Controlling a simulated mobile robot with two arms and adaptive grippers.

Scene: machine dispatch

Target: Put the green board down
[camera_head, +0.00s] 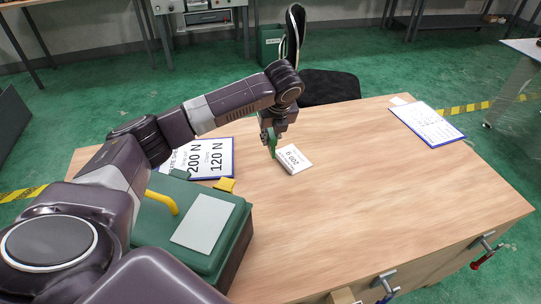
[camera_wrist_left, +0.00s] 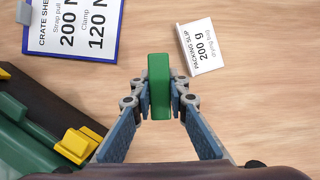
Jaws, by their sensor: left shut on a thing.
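The green board (camera_wrist_left: 159,86) is a small green piece held upright between the fingertips of my left gripper (camera_wrist_left: 159,100) in the left wrist view. In the head view the left gripper (camera_head: 269,137) hangs over the wooden table (camera_head: 370,190), with the green board (camera_head: 272,145) partly hidden by the fingers. The gap between the board and the tabletop is hard to judge. My right gripper shows in neither view.
A packing slip card (camera_head: 293,159) stands just right of the board. A crate sheet (camera_head: 207,157) lies to the left. A green case (camera_head: 233,225) with yellow latches is at the left front. A clipboard (camera_head: 427,122) lies at the right back. The table's middle and right are clear.

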